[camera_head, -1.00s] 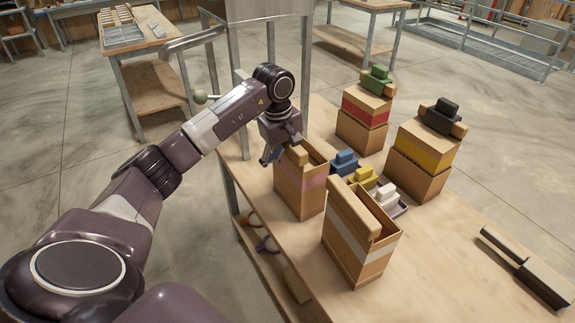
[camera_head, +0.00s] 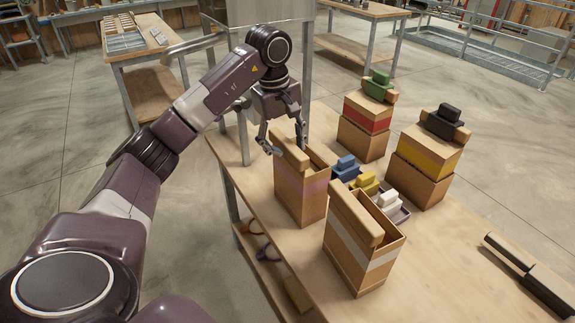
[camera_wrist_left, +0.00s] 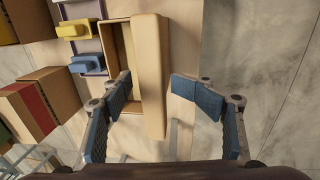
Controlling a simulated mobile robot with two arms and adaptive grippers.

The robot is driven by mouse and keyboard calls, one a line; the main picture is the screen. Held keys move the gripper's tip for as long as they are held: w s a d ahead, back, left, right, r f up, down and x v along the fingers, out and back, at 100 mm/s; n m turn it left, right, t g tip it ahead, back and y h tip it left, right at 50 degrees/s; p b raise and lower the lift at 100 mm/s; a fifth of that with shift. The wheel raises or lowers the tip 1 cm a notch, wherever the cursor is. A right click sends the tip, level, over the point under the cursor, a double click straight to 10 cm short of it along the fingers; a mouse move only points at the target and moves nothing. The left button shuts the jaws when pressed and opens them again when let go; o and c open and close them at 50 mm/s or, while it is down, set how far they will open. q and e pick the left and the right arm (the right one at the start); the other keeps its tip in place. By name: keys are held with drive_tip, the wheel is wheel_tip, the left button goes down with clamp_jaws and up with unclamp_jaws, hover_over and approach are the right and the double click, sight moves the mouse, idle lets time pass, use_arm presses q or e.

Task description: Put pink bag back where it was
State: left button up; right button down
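The pink bag (camera_head: 287,191) is an upright tan box-like bag with a pink band and a long pale block along its top edge. It stands on the wooden table near the left edge. My left gripper (camera_head: 286,146) is just above the bag's top, fingers spread and empty. In the left wrist view, the blue-padded fingers (camera_wrist_left: 158,92) are apart on either side of the pale block (camera_wrist_left: 150,70), with a visible gap on the right side. Whether the left finger touches the bag is unclear. My right gripper does not show.
A white-banded bag (camera_head: 352,245) stands close in front of the pink one. A tray with blue, yellow and white blocks (camera_head: 405,214) lies to the right. A metal frame post (camera_head: 242,135) rises left of my gripper.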

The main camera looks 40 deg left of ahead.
use_arm(q)
drive_tip(key=shift+s+a+r, duration=0.1)
drive_tip(key=shift+s+r, duration=0.05)
drive_tip(key=shift+r, duration=0.7)
drive_tip(key=shift+s+r, duration=0.1)
drive_tip(key=shift+r, duration=0.7)
